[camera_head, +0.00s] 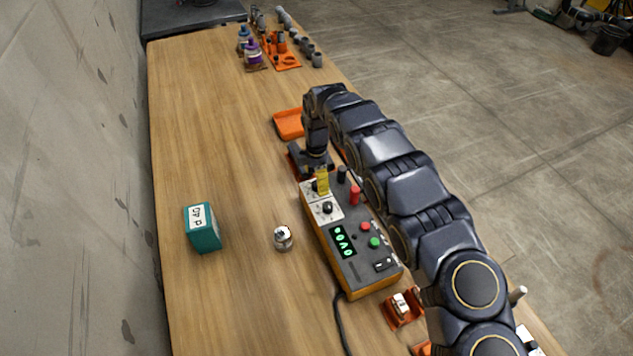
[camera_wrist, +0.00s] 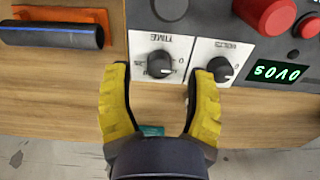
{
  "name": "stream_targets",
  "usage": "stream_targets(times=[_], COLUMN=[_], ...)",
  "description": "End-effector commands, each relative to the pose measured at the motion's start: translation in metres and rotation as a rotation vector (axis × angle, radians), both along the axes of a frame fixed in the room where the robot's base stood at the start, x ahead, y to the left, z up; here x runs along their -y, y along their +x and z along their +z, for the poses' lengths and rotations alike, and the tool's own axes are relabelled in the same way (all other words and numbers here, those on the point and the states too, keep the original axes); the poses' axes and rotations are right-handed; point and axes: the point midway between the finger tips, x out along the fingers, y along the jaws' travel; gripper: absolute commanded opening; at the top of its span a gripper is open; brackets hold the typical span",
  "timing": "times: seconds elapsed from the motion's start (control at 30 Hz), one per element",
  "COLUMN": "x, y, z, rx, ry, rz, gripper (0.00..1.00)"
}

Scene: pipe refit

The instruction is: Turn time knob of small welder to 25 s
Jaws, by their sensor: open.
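The small welder (camera_head: 350,258) is a grey-topped box with orange sides on the bench. Its time knob (camera_wrist: 162,63) is black, on a white panel marked TIME; the setting it points to is too small to read. The volts knob (camera_wrist: 221,68) sits beside it and also shows in the head view (camera_head: 327,208). The green display (camera_wrist: 277,73) is lit. My gripper (camera_wrist: 159,74) is open and empty, its yellow fingers spread to either side of the time knob in the wrist view, with no visible contact. In the head view my gripper (camera_head: 322,183) hides the time knob.
Red and black sockets (camera_head: 355,194) and red and green buttons rise from the welder's top. A teal box (camera_head: 204,236) and a small metal fitting (camera_head: 283,238) stand left of it. Orange holders (camera_head: 289,124) lie beyond. The bench's left side is mostly clear.

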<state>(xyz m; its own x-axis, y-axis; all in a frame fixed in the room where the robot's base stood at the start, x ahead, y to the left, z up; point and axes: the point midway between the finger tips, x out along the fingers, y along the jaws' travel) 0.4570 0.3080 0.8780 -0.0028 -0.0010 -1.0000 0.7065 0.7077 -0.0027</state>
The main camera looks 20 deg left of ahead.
Motion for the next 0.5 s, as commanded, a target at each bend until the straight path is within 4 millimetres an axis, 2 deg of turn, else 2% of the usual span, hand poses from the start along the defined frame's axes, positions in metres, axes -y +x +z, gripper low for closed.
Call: stream_targets(times=[0.1,0.37,0.4,0.47,0.5], x=[-0.0004,-0.0004,-0.0005,-0.0005,-0.0005], y=[-0.0003,0.0005,0.0004,0.0004,0.0004], z=[-0.0145,-0.0172,-0.0172,-0.0171,-0.0171], rx=[-0.001,0.003,0.003,0.003,0.003], ry=[0.001,0.001,0.001,0.001,0.001], rz=[0.0,0.0,0.0,0.0,0.0], gripper=[0.55,0.55,0.51,0.26,0.09])
